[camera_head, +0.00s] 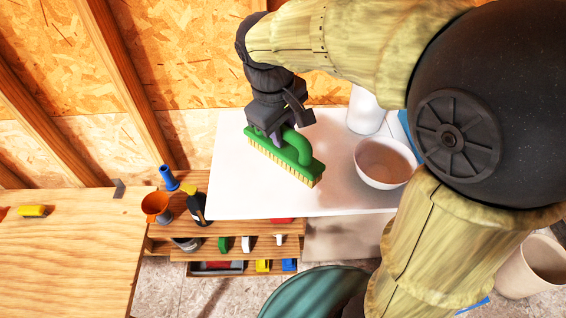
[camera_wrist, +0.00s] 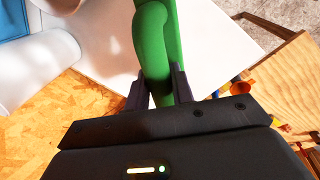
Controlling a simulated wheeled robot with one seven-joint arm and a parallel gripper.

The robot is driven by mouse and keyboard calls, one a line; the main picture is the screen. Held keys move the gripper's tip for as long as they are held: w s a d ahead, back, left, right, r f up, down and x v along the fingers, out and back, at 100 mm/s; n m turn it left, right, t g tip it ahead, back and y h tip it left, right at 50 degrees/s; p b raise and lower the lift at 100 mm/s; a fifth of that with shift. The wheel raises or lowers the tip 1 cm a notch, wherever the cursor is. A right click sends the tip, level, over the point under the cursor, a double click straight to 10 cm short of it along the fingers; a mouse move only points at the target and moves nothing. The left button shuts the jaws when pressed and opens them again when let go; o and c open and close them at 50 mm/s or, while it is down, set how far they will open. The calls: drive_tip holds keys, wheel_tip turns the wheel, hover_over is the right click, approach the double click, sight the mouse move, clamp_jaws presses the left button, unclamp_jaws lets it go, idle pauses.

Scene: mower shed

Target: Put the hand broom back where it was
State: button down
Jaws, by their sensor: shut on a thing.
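The hand broom (camera_head: 284,154) has a green body with a raised loop handle and pale yellow bristles pointing down. My gripper (camera_head: 276,134) is shut on its green handle, over the white table (camera_head: 240,196). In the wrist view the green handle (camera_wrist: 154,50) passes between the two dark fingers of my gripper (camera_wrist: 158,92). The broom lies slantwise in the picture. I cannot tell whether its bristles touch the white surface. The broom's lower part is out of the wrist view.
A bowl (camera_head: 384,162) and a white cylinder (camera_head: 366,110) stand on the white table, right of the broom. A wooden shelf (camera_head: 160,230) with an orange funnel (camera_head: 155,206), a dark spray bottle (camera_head: 196,204) and small items is below left. A wooden bench (camera_head: 70,262) is at left.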

sight(283, 156)
drive_tip(key=shift+f+p, duration=0.3)
drive_tip(key=shift+f, duration=1.7)
drive_tip(key=shift+s, duration=0.1)
drive_tip(key=shift+f+p, duration=0.45)
drive_tip(key=shift+f, duration=1.4)
drive_tip(key=c, duration=1.2)
unclamp_jaws()
drive_tip(key=shift+r, duration=0.15)
drive_tip(key=r, duration=0.3)
drive_tip(key=s+a+r+b, duration=0.1)
drive_tip(key=r, duration=0.3)
drive_tip(key=r+b, duration=0.1)
drive_tip(key=r, duration=0.3)
drive_tip(key=shift+s+a+r, duration=0.25)
drive_tip(key=shift+a, duration=0.1)
